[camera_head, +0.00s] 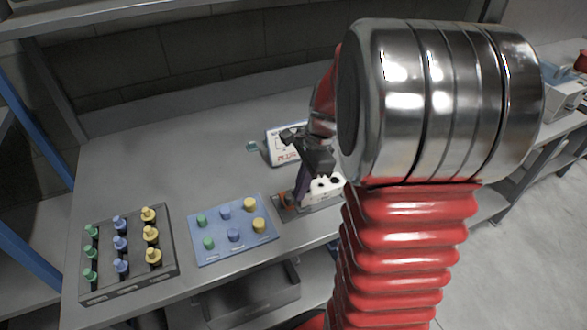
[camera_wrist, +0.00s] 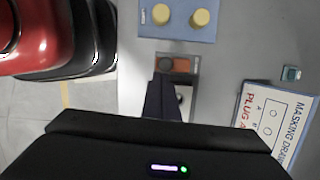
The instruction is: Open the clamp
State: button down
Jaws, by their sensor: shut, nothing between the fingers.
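The clamp (camera_head: 289,199) sits on a grey base plate near the front edge of the table. Its orange and dark parts show in the wrist view (camera_wrist: 178,66). A white piece with dark holes (camera_head: 326,186) is at the clamp; a small part of it shows beside my fingers in the wrist view (camera_wrist: 184,92). My gripper (camera_head: 302,192) is shut and empty, pointing down over the clamp; its dark fingers (camera_wrist: 160,88) cover part of the clamp. Whether they touch it, and how the clamp's lever stands, I cannot tell.
A blue board with several coloured plugs (camera_head: 232,229) lies left of the clamp. A dark rack of coloured pegs (camera_head: 128,254) stands farther left. A masking drawing sign (camera_head: 282,148) and a small teal block (camera_head: 252,146) lie behind. The table's back left is clear.

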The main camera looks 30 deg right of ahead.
jog(key=shift+s+d, duration=0.1)
dwell(0.4)
jog(key=s+d+r, duration=0.2)
jog(key=d+r, duration=0.4)
jog(key=r, duration=0.3)
jog(key=shift+r, duration=0.4)
dwell(0.4)
